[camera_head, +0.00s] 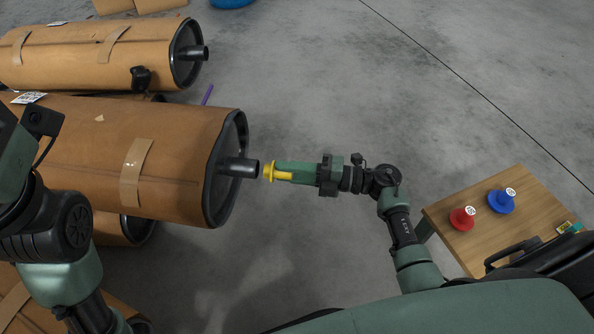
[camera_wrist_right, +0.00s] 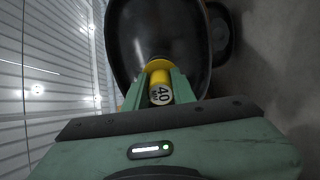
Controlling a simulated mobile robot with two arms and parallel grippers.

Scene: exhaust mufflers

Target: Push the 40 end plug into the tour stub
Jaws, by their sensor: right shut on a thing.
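The yellow end plug (camera_head: 269,172) is held in my right gripper (camera_head: 284,173), which is shut on it. In the right wrist view the plug (camera_wrist_right: 159,88) shows a label reading 40 between the green fingers (camera_wrist_right: 160,90). The dark stub (camera_head: 240,167) sticks out of the black end cap of the middle brown-wrapped muffler (camera_head: 180,160). The plug's flanged end faces the stub's open end, close to it. In the head view a small gap seems to show between them. The stub's mouth is hidden in the right wrist view. My left gripper is out of view.
A wooden table (camera_head: 480,238) at right holds a red plug (camera_head: 462,218) and a blue plug (camera_head: 501,202). Another wrapped muffler (camera_head: 90,55) lies behind, with more below. A purple object (camera_head: 208,95) shows behind the middle muffler. The floor around my right gripper is clear.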

